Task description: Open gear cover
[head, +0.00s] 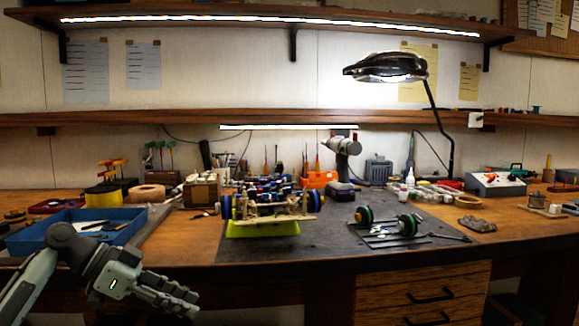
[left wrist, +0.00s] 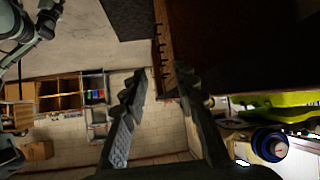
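The RC racecar (head: 272,207) sits on a yellow-green stand (head: 262,229) on the dark mat, with blue wheels at its sides. I cannot make out its gear cover at this size. My left gripper (head: 186,300) is below and left of the car, in front of the bench edge, touching nothing. In the left wrist view my left gripper (left wrist: 163,86) has its fingers apart with nothing between them. A blue wheel (left wrist: 270,144) and the yellow-green stand (left wrist: 283,100) show at that view's right edge. My right gripper is not in view.
A blue tray (head: 70,238) lies at the left of the bench. Loose wheels on axles (head: 387,222) and rods lie right of the car. A black lamp (head: 390,66) stands behind. The wooden bench edge (head: 330,266) lies between gripper and car. The mat's front is clear.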

